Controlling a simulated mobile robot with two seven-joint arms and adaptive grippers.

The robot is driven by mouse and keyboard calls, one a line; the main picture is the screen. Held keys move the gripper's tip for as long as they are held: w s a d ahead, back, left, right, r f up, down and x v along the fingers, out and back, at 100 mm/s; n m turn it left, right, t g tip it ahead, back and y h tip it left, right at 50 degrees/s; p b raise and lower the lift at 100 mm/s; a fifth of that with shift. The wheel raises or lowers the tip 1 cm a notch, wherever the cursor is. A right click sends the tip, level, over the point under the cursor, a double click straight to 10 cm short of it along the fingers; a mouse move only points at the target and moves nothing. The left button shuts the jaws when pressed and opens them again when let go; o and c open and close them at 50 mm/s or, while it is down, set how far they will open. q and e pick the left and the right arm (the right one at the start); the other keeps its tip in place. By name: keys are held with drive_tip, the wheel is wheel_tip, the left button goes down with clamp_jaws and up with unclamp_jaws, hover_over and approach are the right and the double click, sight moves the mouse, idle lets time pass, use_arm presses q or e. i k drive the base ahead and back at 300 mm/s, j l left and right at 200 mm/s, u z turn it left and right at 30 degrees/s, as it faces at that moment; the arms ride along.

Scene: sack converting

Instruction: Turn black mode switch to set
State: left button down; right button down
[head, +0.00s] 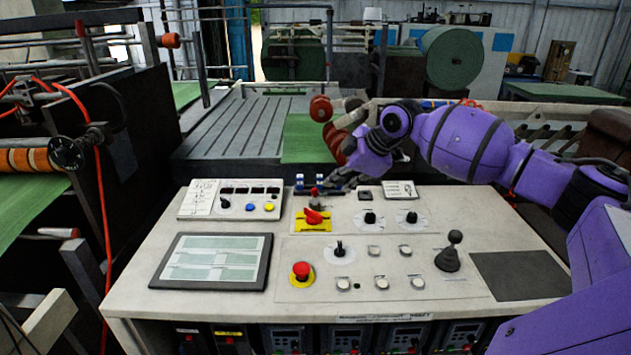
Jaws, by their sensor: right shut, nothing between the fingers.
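The control desk (130,290) has several black rotary switches. One black switch (339,249) stands on a white plate at the middle of the panel. Two more, a black switch (370,218) and another black switch (412,217), stand behind it to the right. The labels are too small to read, so I cannot tell which is the mode switch. My right gripper (328,184) is shut and empty above the desk's back edge, behind the red switch and apart from the black ones. My left gripper is not in view.
A red rotary switch (314,216) on a yellow plate, a red emergency button (302,270) and a black joystick (449,255) stand up from the desk. A flat screen (215,262) lies at the left. A dark pad (515,275) at the right is bare.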

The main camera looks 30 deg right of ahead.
sight(338, 251)
drive_tip(key=k+j, duration=0.85)
